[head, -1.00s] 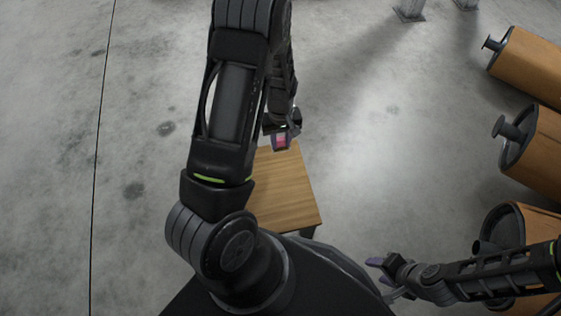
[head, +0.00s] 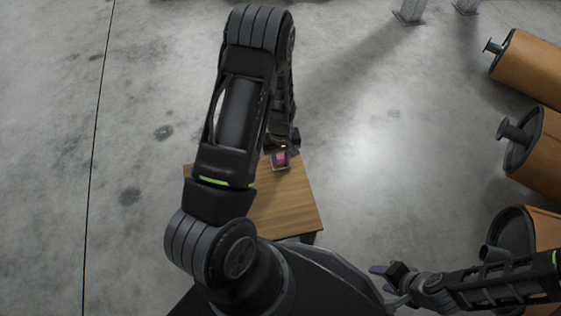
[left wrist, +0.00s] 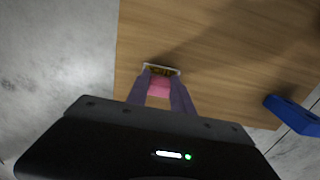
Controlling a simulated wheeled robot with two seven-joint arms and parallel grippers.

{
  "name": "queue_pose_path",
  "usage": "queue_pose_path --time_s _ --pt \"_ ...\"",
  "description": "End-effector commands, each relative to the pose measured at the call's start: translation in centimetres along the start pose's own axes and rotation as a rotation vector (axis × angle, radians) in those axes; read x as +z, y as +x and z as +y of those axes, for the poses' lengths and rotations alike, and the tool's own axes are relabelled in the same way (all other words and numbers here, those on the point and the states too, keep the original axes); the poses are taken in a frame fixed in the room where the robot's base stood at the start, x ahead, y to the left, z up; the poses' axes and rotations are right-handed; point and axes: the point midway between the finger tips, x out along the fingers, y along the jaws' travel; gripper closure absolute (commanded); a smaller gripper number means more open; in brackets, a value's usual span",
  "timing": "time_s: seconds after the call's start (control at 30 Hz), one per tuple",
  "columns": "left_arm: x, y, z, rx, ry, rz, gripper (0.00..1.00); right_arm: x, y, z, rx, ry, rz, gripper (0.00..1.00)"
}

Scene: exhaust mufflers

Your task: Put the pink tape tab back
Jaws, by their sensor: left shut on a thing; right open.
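My left gripper (head: 281,162) is over the far part of the small wooden table (head: 287,208). Its purple fingers (left wrist: 160,92) are shut on the pink tape tab (left wrist: 159,84), which shows between them in the left wrist view. A small white-rimmed piece with a brown, patterned inside (left wrist: 161,70) is right at the fingertips; I cannot tell whether the tab touches it. In the head view the tab is a small pink patch (head: 281,157). My right gripper (head: 381,275) is open and empty at lower right, away from the table.
A blue object (left wrist: 292,115) is at the right in the left wrist view, near the table's edge. Several brown mufflers (head: 533,150) with dark ends line the right side. Metal posts (head: 410,12) stand at the back.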

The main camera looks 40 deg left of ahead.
Motion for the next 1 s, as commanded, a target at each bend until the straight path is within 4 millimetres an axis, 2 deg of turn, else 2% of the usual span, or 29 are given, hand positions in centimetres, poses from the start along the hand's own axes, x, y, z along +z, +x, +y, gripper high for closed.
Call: queue_pose_path --time_s 0.03,0.1,0.47,0.5,0.77,1.0 --pt "0.05 0.99 -0.09 -0.002 -0.001 -0.002 1.0 -0.01 0.56 0.19 0.0 0.0 0.001 0.53" --pt "0.03 1.3 -0.07 -0.001 -0.001 -0.001 1.0 -0.05 0.64 0.2 0.0 0.0 0.003 0.53" --pt "0.03 1.58 -0.06 -0.001 -0.001 -0.001 1.0 -0.07 0.84 0.25 0.0 0.0 0.004 0.53" --pt "0.02 1.6 -0.05 -0.001 -0.001 -0.001 0.72 -0.08 0.85 0.25 0.0 0.0 0.004 0.53" --pt "0.03 1.5 -0.06 -0.001 -0.001 -0.001 0.51 -0.08 0.76 0.22 0.0 0.0 0.004 0.53" --pt "0.03 1.44 -0.06 -0.001 -0.001 -0.001 0.51 -0.08 0.72 0.2 0.0 0.0 0.004 0.53"
